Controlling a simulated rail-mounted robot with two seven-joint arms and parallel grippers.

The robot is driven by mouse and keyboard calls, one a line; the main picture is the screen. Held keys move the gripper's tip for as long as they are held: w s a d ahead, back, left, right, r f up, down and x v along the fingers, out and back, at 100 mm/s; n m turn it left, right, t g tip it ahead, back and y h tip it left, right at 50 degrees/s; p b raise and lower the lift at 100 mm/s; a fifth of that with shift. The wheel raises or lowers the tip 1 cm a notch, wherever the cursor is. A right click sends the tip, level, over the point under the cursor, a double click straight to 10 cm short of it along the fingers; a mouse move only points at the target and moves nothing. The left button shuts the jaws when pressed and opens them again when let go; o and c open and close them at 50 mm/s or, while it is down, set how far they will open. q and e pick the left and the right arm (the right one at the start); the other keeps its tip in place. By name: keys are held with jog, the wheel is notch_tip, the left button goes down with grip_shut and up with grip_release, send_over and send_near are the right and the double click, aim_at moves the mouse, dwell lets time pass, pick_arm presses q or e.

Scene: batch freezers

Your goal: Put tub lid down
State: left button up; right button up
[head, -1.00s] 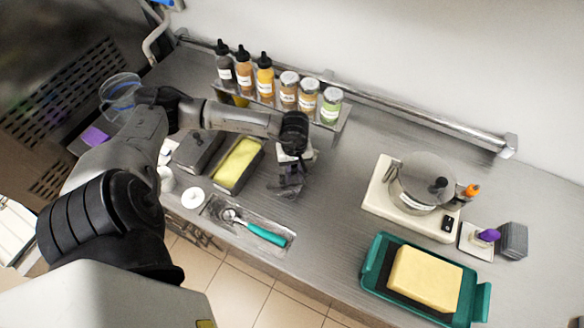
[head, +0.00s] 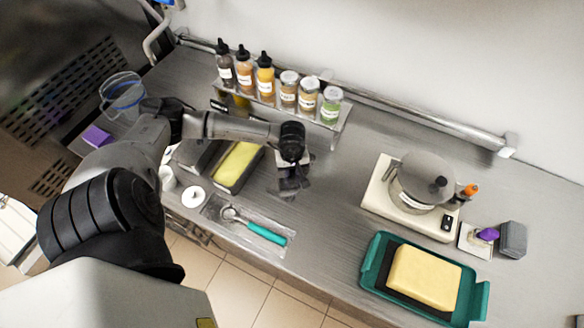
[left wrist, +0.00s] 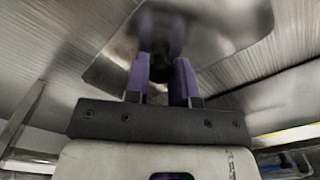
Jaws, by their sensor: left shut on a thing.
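My left gripper (head: 292,184) is over the counter, to the right of an open tub (head: 222,183) with yellow contents. In the left wrist view its purple fingers (left wrist: 163,65) are shut on the dark knob of a shiny metal tub lid (left wrist: 232,35). The lid lies beyond the fingers, with brushed steel around it. I cannot tell whether it touches the counter. In the head view the gripper mostly hides the lid. My right gripper is not in view.
A scoop with a teal handle (head: 266,234) lies in a shallow tray below the gripper. A bottle shelf (head: 340,126) stands behind. A scale (head: 378,200) with a metal bowl and a teal tray (head: 371,268) stand right. Bare counter (head: 325,210) lies between.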

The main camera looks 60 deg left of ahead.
pick_arm(q)
jog(key=o, duration=0.9)
jog(key=shift+r+p, duration=0.25)
jog(key=shift+p, duration=0.1)
notch_tip(320, 180, up, 12)
jog(key=b, duration=0.1)
jog(key=shift+f, duration=0.15)
dwell(0.3)
